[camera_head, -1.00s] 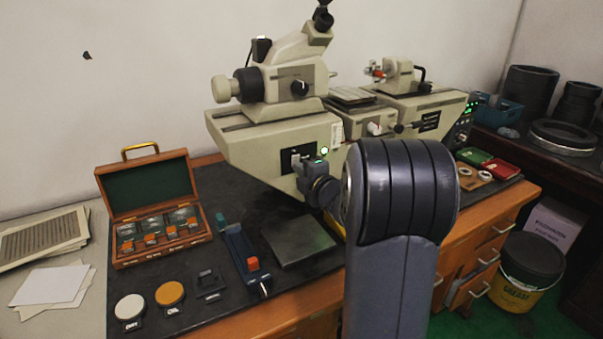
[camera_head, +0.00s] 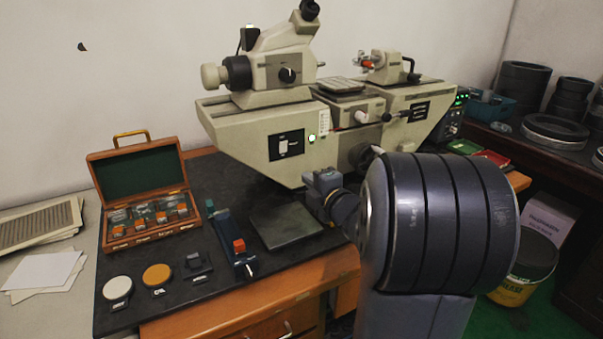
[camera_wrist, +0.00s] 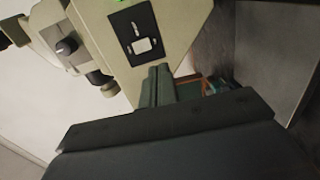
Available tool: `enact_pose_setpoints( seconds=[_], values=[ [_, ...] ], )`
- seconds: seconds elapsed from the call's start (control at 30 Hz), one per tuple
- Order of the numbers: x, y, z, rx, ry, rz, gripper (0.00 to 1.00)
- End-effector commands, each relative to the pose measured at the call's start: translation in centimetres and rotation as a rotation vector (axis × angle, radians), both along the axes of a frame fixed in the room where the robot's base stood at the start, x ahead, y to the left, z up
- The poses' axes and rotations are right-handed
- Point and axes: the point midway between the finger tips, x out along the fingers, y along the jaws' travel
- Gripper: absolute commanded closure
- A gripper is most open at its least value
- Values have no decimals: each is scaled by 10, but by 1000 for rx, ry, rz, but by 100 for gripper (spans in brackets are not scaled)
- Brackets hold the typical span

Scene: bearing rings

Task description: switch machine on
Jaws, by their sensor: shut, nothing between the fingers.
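The beige machine (camera_head: 255,150) stands at the back of the bench. On its front is a black switch panel (camera_head: 273,147) with a white rocker (camera_head: 292,147). In the wrist view the panel (camera_wrist: 126,22) and white rocker (camera_wrist: 143,45) lie just beyond my fingertips. My gripper (camera_wrist: 159,68) is shut and empty, pointing towards the panel's lower edge. In the head view my gripper (camera_head: 318,179) is below and right of the panel, clear of it.
A dark flat plate (camera_head: 285,226) lies on the black mat left of my gripper. An open wooden case (camera_head: 140,190), a blue stand with a red block (camera_head: 239,246) and round discs (camera_head: 117,288) are farther left. A dark bench with black rings (camera_head: 523,85) stands right.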

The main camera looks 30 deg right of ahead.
Motion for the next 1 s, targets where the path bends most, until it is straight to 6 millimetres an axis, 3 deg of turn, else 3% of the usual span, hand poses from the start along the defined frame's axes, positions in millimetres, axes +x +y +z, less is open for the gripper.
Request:
enact_pose_setpoints(
  seconds=[0.2, 1.0],
  values=[
    [-21, -1, -3, -1, 0, -1, 100],
    [-28, 4, -6, 44, 5, -16, 100]
  ],
)
